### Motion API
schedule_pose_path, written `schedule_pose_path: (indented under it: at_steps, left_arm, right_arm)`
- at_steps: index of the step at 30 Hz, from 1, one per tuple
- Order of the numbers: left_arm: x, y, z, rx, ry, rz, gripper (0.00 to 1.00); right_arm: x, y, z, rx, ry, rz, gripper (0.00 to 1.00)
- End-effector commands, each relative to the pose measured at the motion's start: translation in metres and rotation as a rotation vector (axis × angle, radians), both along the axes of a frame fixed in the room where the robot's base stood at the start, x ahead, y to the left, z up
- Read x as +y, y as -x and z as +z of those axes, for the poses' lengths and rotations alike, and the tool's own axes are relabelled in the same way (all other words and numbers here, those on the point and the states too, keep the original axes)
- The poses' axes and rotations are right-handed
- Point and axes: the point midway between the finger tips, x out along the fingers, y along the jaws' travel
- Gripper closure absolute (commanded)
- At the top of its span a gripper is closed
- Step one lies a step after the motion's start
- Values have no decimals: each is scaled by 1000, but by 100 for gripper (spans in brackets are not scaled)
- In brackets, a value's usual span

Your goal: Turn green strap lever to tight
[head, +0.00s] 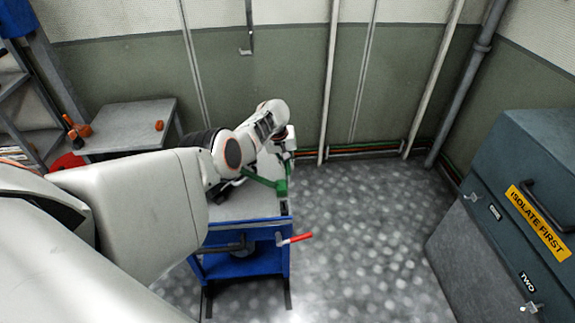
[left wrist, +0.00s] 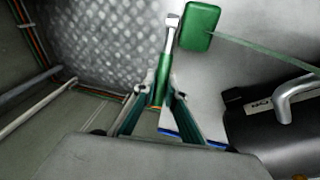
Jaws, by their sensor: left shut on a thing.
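The green strap lever (left wrist: 163,78) shows in the left wrist view as a green grip on a silver shank. My left gripper (left wrist: 161,94) is shut on the green grip, one finger on each side. A green block (left wrist: 200,27) with a thin green strap (left wrist: 250,50) lies beside the shank. In the head view, the green block (head: 281,187) is at the right edge of the blue cart's grey top (head: 238,207). My left gripper (head: 289,153) is just beyond it, and my arm hides much of the cart top. My right gripper is not in view.
A dark cylinder (left wrist: 280,125) with a grey bent pipe lies close to my left gripper. A grey bench (head: 125,125) stands left, a blue-grey cabinet (head: 525,180) right. The floor between cart and cabinet is clear.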

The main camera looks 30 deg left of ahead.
Motion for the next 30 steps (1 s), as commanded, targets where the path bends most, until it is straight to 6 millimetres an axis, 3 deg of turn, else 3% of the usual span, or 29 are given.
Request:
schedule_pose_path:
  at_steps: [9, 10, 12, 30]
  left_arm:
    - [-1, 2, -3, 4, 1, 0, 100]
    - [-1, 2, -3, 5, 2, 0, 87]
    - [-1, 2, -3, 4, 1, -1, 71]
    - [-1, 0, 7, -2, 1, 0, 71]
  right_arm:
    - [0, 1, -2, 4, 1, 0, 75]
    - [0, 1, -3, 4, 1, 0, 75]
    - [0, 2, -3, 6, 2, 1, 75]
    - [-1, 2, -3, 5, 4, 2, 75]
